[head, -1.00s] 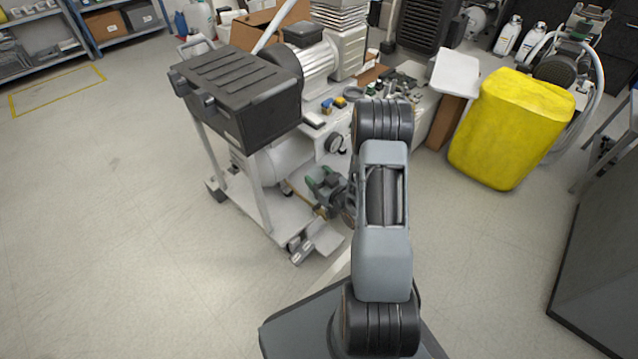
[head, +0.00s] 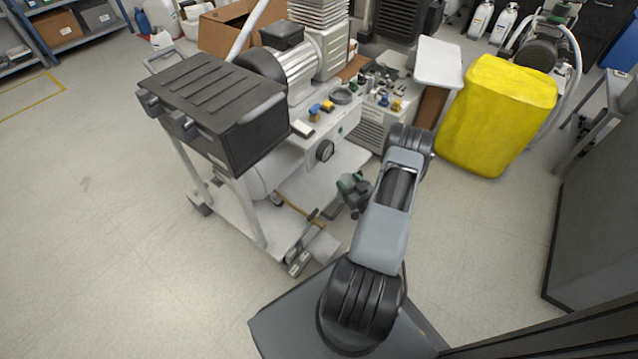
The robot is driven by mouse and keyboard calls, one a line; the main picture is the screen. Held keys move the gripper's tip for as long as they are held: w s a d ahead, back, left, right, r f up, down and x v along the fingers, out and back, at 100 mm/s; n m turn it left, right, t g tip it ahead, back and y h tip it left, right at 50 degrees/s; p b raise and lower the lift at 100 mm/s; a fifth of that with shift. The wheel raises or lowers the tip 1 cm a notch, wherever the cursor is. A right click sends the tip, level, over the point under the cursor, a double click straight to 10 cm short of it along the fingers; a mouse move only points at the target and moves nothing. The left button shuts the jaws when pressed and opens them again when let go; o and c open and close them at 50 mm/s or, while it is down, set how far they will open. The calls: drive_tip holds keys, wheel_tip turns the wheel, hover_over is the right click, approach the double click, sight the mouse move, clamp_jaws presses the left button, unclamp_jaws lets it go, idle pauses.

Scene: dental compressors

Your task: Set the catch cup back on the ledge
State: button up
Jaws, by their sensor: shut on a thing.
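My gripper (head: 340,208) shows only in part, as a small dark and green shape to the left of my arm, over the right end of the compressor cart's low deck. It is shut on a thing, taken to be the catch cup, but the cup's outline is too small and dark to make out. I cannot tell which surface is the ledge.
A black ribbed case (head: 215,105) stands on the cart's top, beside a silver motor (head: 295,65). A pressure gauge (head: 325,151) faces me. A yellow covered bin (head: 497,115) stands right. A dark cabinet (head: 600,220) edges the right side. The floor at left is clear.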

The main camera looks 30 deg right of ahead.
drive_tip(key=w+a+b, duration=0.3)
drive_tip(key=w, duration=0.7)
wheel_tip(320, 180, down, 7)
drive_tip(key=w+b, duration=0.1)
drive_tip(key=b, duration=0.3)
drive_tip(key=shift+a, duration=0.35)
drive_tip(key=shift+w, duration=0.1)
drive_tip(key=o, duration=1.1)
drive_tip(key=shift+f, duration=0.15)
drive_tip(key=shift+o, duration=0.2)
